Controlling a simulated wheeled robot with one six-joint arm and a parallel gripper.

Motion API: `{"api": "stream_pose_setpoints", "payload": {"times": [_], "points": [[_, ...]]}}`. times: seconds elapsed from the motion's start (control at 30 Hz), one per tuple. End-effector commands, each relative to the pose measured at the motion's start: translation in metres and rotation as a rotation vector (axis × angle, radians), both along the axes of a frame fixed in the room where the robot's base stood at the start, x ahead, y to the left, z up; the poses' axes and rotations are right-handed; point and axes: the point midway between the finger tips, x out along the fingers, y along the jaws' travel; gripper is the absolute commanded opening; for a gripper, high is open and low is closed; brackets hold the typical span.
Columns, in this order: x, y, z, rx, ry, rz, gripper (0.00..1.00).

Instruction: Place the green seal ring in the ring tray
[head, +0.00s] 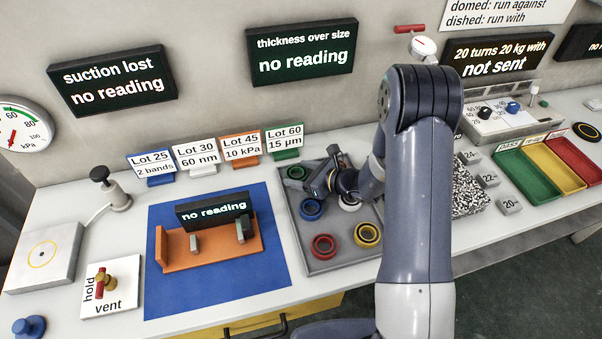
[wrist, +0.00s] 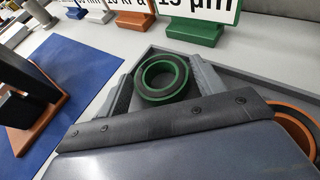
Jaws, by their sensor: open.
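The green seal ring (head: 297,172) is in the back left corner of the grey ring tray (head: 325,266). In the wrist view the green ring (wrist: 140,83) lies flat between the two fingers of my gripper (wrist: 162,70), inside the tray's corner walls (wrist: 153,52). My gripper (head: 318,178) is open, with a finger on either side of the ring. I cannot tell whether either finger touches it. My arm hides the tray's right part in the head view.
The tray also holds a blue ring (head: 311,208), a red ring (head: 324,246), a yellow ring (head: 367,235) and an orange ring (wrist: 296,130). Lot signs (head: 284,140) stand close behind the tray. An orange gauge stand (head: 215,254) is on the blue mat (head: 165,299) to the left.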

Motion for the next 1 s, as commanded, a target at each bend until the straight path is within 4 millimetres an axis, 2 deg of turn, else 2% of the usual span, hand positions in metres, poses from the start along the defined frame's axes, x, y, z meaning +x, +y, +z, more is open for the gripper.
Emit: {"api": "stream_pose_setpoints", "payload": {"times": [0.1,0.4,0.6,0.8,1.0], "points": [[0.0,-0.001,0.006,0.0,0.0,0.0,0.64],[-0.033,-0.052,0.028,-0.001,-0.002,-0.006,0.64],[-0.051,-0.079,0.041,-0.001,-0.001,-0.005,0.64],[-0.06,-0.091,0.048,0.0,0.0,-0.001,0.64],[-0.061,-0.093,0.049,0.0,0.0,0.0,0.64]]}}
